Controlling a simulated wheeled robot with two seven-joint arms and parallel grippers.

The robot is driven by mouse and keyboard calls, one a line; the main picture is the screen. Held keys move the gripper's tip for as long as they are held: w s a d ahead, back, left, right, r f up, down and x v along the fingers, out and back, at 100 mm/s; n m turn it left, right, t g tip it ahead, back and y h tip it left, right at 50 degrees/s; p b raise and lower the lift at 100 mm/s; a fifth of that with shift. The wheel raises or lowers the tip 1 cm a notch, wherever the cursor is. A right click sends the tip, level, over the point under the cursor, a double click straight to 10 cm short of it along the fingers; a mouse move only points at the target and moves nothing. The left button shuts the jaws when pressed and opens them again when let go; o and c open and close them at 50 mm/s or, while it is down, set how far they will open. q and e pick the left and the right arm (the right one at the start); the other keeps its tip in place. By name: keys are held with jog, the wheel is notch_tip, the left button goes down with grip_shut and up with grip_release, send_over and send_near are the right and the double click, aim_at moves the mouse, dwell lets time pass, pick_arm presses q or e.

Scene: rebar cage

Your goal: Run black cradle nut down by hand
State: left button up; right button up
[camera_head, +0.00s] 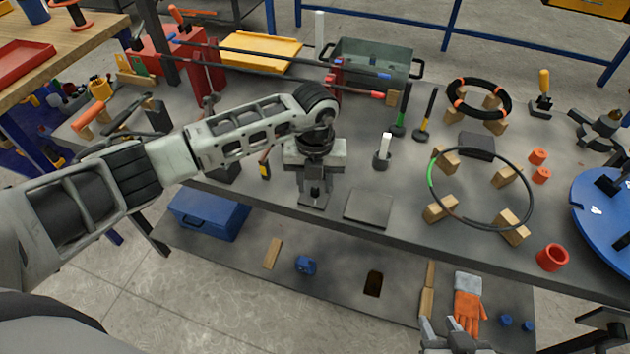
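My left gripper (314,186) comes in from the left and points down at the front part of the grey table. Its fingers are over a small dark fixture with a flat grey foot (313,202). The gripper hides most of that spot, and I cannot make out a black cradle nut or whether the fingers hold anything. My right gripper (450,336) shows only in part at the bottom edge, in front of the lower shelf, away from the fixture. Its finger state is unclear.
A flat grey plate (370,208) lies just right of the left gripper. A white-topped post (384,150) stands behind it. A dark ring (435,205) on wooden blocks is further right. Red stands with long bars (270,55) are behind. An orange glove (468,308) lies on the lower shelf.

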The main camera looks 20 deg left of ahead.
pick_arm(q)
jog(key=shift+f, duration=0.5)
grip_shut()
jog(key=shift+m+b, duration=0.3)
jog(key=shift+b, duration=0.05)
